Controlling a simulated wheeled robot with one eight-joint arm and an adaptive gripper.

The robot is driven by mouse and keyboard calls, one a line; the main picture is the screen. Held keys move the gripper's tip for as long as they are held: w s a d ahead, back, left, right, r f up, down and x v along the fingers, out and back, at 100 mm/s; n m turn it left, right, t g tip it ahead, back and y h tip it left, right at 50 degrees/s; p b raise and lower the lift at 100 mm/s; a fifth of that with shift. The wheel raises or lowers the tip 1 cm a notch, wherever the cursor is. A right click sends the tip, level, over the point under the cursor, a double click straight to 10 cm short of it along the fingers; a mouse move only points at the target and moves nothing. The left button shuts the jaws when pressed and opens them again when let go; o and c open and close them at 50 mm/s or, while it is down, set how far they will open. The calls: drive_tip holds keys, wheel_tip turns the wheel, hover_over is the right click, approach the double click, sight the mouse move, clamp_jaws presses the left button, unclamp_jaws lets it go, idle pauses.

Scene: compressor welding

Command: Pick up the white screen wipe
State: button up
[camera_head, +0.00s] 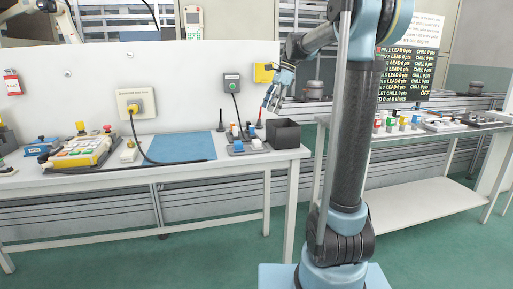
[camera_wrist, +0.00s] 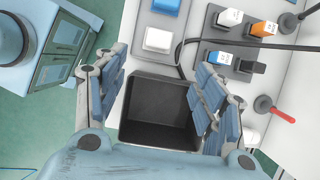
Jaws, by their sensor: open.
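A white block (camera_wrist: 158,40) sits on a grey holder beside a blue block (camera_wrist: 166,6). I take it to be the white screen wipe, but cannot be certain. It also shows in the head view (camera_head: 256,144), small, on the left table. My gripper (camera_wrist: 162,66) is open and empty, its blue-grey fingers on either side of a black open box (camera_wrist: 155,113). The white block lies just beyond the fingertips in the wrist view. In the head view my gripper (camera_head: 270,98) hangs above the table's right end.
Another grey holder with white, orange, blue and black pieces (camera_wrist: 250,66) stands beside the block. A black cable (camera_wrist: 270,43) runs over it. A red-handled tool (camera_wrist: 280,114) stands at right. A blue mat (camera_head: 180,148) lies on the white table (camera_head: 205,170).

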sight(257, 140)
drive_tip(key=x, duration=1.5)
drive_tip(key=shift+s, duration=0.1)
drive_tip(key=c, duration=1)
